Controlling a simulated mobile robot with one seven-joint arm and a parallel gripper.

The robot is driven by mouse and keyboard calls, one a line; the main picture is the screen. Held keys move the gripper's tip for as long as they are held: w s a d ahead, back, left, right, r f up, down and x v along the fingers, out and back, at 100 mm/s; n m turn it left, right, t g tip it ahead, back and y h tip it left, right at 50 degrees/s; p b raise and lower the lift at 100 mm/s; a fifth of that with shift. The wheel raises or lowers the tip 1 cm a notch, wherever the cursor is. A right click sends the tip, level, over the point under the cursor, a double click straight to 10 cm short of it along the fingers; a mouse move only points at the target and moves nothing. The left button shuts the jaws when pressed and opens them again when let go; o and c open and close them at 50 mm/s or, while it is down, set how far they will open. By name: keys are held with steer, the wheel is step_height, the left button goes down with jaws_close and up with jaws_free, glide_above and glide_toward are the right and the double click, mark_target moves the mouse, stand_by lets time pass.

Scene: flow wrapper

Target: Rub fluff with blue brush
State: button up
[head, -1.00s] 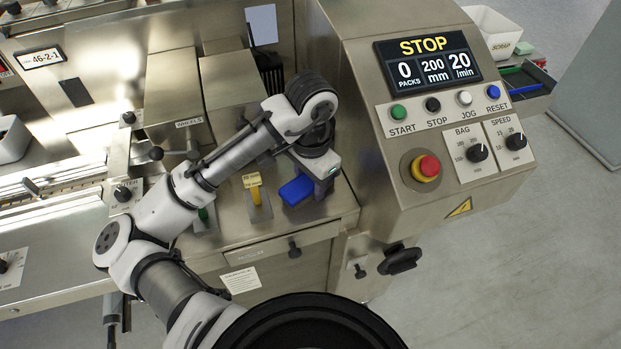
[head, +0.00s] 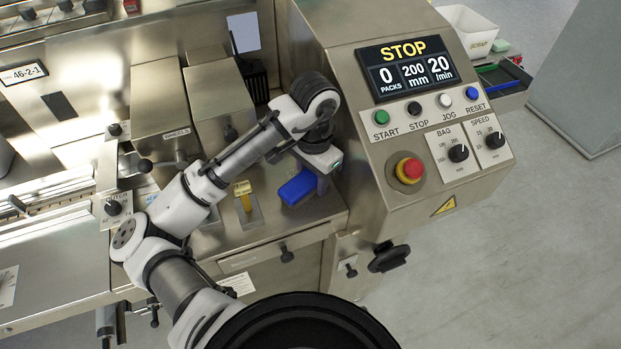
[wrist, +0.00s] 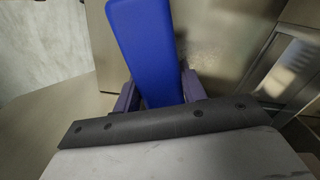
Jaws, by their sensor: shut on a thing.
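The blue brush (head: 298,187) is at the right end of the machine's steel ledge, below the control panel. Its blue body also fills the upper middle of the wrist view (wrist: 145,45). My gripper (head: 322,182) is shut on it, with one purple finger on each side in the wrist view (wrist: 158,92). I cannot tell whether the brush touches the ledge. Its bristles are hidden. I cannot make out any fluff in these views.
A yellow-handled tool (head: 243,193) stands in a holder on the ledge, left of the brush. The control panel (head: 430,110) with a red stop button (head: 409,170) rises close on the right. A white scrap bin (head: 467,30) and a tray (head: 497,78) sit beyond it.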

mark_target(294, 177)
steer(key=shift+w+a+f, duration=0.1)
steer(key=shift+w+a, duration=0.05)
steer(key=shift+s+a, duration=0.25)
steer(key=shift+a, duration=0.5)
steer(key=shift+s+a, duration=0.2)
steer(key=shift+a, duration=0.55)
steer(key=shift+w+a+p, duration=0.25)
steer(key=shift+w+p, duration=0.05)
steer(key=shift+w, duration=0.35)
steer(key=shift+w+d, duration=0.1)
steer(key=shift+w+d+p, duration=0.25)
steer(key=shift+d+p, duration=0.1)
steer(key=shift+d, duration=0.5)
steer(key=shift+w+d+p, duration=0.2)
steer(key=shift+d+p, duration=0.1)
steer(key=shift+d, duration=0.55)
steer(key=shift+w+a, duration=0.25)
steer(key=shift+w, duration=0.45)
steer(key=shift+s+a+f, duration=0.1)
steer(key=shift+s+a, duration=0.25)
steer(key=shift+a, duration=0.55)
steer(key=shift+s+a+f, duration=0.1)
steer(key=shift+s+a, duration=0.2)
steer(key=shift+a, duration=0.55)
